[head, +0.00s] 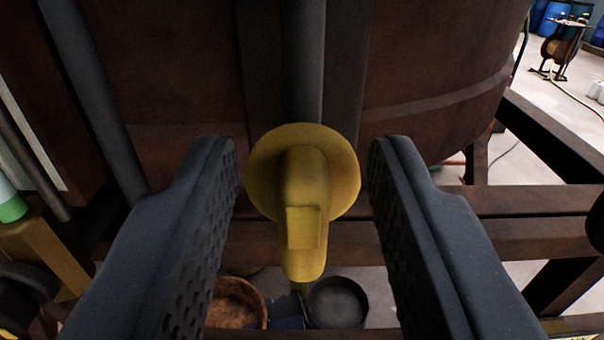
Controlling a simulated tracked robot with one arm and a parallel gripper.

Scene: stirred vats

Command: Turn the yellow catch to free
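The yellow catch (305,220) is in the middle of the head view. It has a round yellow disc behind and a lever part with a squared block pointing down in the picture. My gripper (305,190) is open, with one dark, dimpled finger on each side of the catch. A gap shows between each finger and the yellow disc, so neither finger appears to touch it. The catch sits in front of a dark vertical post (304,60) on the brown vat.
The rusty brown vat (440,70) fills the back. A brown frame rail (500,235) runs behind the fingers. Below are a brown bowl (236,302) and a dark round pan (338,303). Grey pipes stand at left. Blue drums (555,14) stand far off at top right.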

